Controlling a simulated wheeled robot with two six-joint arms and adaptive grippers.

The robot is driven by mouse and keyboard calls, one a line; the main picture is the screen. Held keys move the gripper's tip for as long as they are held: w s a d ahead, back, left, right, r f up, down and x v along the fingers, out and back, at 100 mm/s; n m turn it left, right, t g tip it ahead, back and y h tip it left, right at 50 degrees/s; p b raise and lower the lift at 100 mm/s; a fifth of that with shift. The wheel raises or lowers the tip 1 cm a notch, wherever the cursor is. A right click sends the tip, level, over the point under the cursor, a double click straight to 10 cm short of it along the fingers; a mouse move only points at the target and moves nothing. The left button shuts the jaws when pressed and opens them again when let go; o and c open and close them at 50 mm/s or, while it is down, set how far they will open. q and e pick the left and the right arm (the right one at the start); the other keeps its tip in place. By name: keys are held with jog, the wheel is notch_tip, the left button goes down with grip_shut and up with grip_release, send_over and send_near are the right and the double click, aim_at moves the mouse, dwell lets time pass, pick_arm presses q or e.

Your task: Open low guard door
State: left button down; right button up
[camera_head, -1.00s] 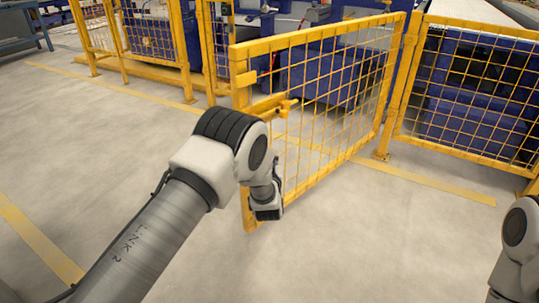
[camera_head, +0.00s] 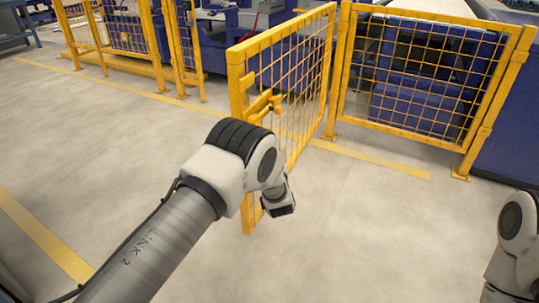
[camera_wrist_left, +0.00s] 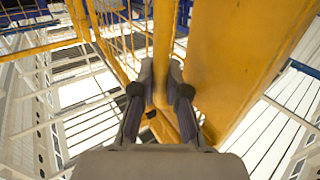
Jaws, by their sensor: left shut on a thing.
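The low guard door (camera_head: 236,90) is a yellow frame with wire mesh, standing in the middle of the head view. It is swung out at an angle from the fence line, with its free edge toward me. A yellow latch (camera_head: 264,105) sits on its side. In the left wrist view, my left gripper (camera_wrist_left: 162,88) is shut on a thin yellow bar (camera_wrist_left: 162,45) of the door, beside a wide yellow post (camera_wrist_left: 225,55). In the head view my arm hides the left fingertips. My right gripper is out of view; only part of that arm shows at the right edge.
A fixed yellow mesh fence panel (camera_head: 430,75) stands right of the door, with blue machinery (camera_head: 415,100) behind it. More yellow fence (camera_head: 125,40) stands at the back left. A yellow line (camera_head: 370,158) crosses the floor. The grey floor (camera_head: 390,240) in front is clear.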

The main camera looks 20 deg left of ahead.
pick_arm(q)
jog(key=shift+d+r, duration=0.15)
jog(key=shift+d, duration=0.3)
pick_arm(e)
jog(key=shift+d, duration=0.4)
pick_arm(q)
jog(key=c, duration=1.2)
grip_release()
jog(key=shift+w, duration=0.15)
jog(key=v, duration=0.7)
jog(key=shift+s+d, duration=0.2)
jog(key=shift+s, duration=0.05)
